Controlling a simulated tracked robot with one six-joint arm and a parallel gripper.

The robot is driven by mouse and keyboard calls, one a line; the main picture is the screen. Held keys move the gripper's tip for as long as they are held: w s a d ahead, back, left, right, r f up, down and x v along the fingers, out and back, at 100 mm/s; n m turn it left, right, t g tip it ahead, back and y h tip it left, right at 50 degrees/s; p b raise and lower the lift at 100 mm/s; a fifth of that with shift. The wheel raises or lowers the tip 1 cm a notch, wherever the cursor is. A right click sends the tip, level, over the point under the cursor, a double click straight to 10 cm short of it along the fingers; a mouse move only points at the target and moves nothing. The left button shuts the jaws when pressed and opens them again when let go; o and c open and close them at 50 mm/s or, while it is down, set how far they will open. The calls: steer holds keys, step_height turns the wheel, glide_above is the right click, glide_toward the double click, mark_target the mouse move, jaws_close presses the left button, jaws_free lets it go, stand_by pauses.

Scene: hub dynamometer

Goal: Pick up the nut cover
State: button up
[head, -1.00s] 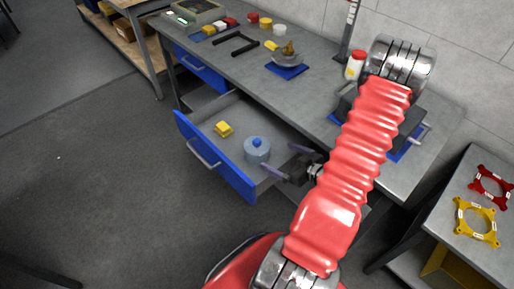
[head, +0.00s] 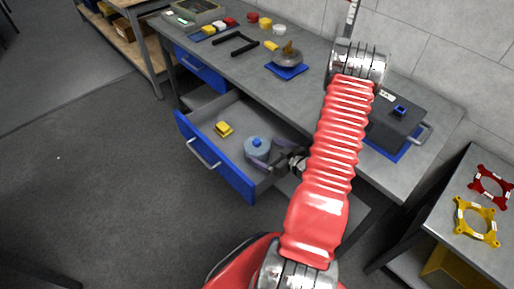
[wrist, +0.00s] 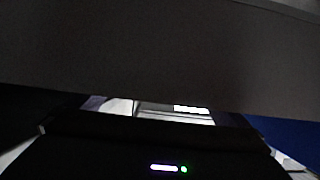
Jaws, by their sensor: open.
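A pale blue-grey cylinder with a blue knob on top, which looks like the nut cover (head: 254,150), stands upright in the open drawer (head: 230,107). My gripper (head: 269,156) is open and reaches in from the right, low in the drawer. Its fingers are at the cylinder's right side, one passing in front of it in the head view. I cannot tell whether they touch it. The wrist view is mostly dark; a pale patch (wrist: 120,105) shows past the gripper body, and I cannot tell what it is.
A yellow block (head: 223,129) lies in the drawer, left of the cylinder. The drawer's blue front (head: 213,158) and the workbench edge above bound the space. A dark grey box (head: 396,122) stands on the bench at right. A side table (head: 450,215) holds red and yellow brackets.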

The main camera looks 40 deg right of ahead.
mark_target(262, 149)
steer(key=shift+a+x, duration=0.1)
steer(key=shift+x, duration=1.2)
steer(key=shift+a+x, duration=0.15)
steer(key=shift+x, duration=1.15)
steer(key=shift+c, duration=0.6)
steer(key=shift+r, duration=0.1)
steer(key=c, duration=1)
